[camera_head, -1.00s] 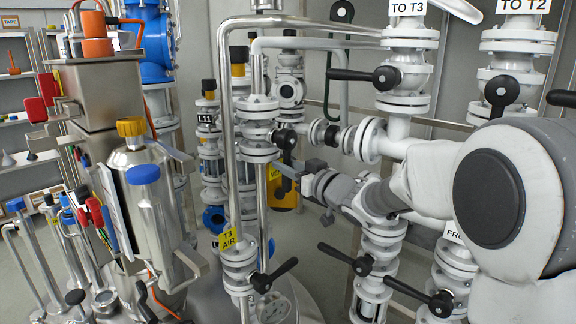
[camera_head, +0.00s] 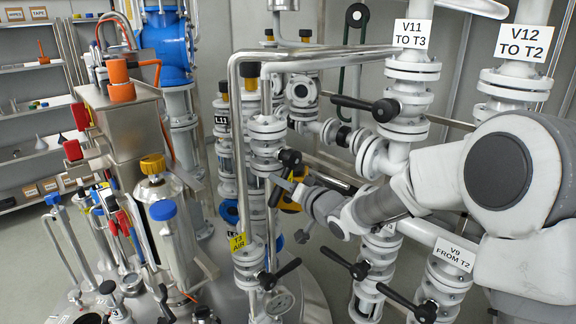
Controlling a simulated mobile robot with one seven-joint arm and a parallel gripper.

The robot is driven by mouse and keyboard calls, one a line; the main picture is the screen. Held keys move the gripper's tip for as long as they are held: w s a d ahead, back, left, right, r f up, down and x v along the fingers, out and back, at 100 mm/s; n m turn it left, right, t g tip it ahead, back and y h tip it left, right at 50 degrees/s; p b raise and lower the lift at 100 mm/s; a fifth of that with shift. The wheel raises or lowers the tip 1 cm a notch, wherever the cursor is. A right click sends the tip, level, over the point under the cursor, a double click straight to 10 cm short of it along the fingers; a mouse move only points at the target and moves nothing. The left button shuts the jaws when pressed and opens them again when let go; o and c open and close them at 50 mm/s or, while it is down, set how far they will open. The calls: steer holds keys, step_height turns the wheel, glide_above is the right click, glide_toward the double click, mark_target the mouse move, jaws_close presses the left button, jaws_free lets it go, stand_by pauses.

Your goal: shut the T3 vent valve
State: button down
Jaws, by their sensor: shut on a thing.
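The valve at my gripper (camera_head: 279,181) is a white flanged one on a vertical pipe (camera_head: 267,143), with a black hub (camera_head: 290,158) on its right side. I take it for the T3 vent valve. A yellow tag (camera_head: 291,203) hangs just behind my gripper, and its text is hidden now. My gripper is shut on the valve's dark lever, just below the hub. The jaws cover most of the lever, so its exact angle is hard to tell. My arm reaches in from the right.
Below is the T3 AIR valve with its yellow tag (camera_head: 238,242) and black lever (camera_head: 279,274). The V11 valve lever (camera_head: 365,106) juts out above my wrist. Bent steel pipes (camera_head: 240,110) stand close left of the gripper. A steel vessel (camera_head: 170,235) stands further left.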

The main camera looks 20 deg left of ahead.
mark_target(275, 190)
steer(key=r+m+p, duration=0.1)
steer(key=p, duration=0.1)
steer(key=s+a+r+m+p, duration=0.1)
steer(key=p, duration=0.1)
steer(key=shift+s+r+g+p, duration=0.15)
steer(key=shift+g+p, duration=0.15)
steer(key=shift+p, duration=0.05)
steer(key=m+p, duration=0.1)
steer(key=p, duration=0.1)
steer(key=r+m+p, duration=0.1)
steer(key=p, duration=0.1)
steer(key=shift+s+a+r+m+g+p, duration=0.15)
steer(key=shift+s+m+g+p, duration=0.1)
steer(key=shift+m+g+p, duration=0.05)
steer(key=r+m+p, duration=0.1)
steer(key=m+p, duration=0.1)
steer(key=p, duration=0.1)
steer(key=shift+s+a+r+g, duration=0.1)
steer(key=shift+s+g, duration=0.05)
steer(key=shift+g, duration=0.25)
steer(key=r+m+p, duration=0.1)
steer(key=p, duration=0.2)
steer(key=shift+m+y, duration=0.3)
steer(key=shift+y, duration=0.1)
steer(key=shift+p, duration=0.3)
steer(key=c, duration=0.7)
jaws_free()
steer(key=shift+c, duration=0.2)
steer(key=shift+o, duration=0.3)
steer(key=shift+f, duration=0.25)
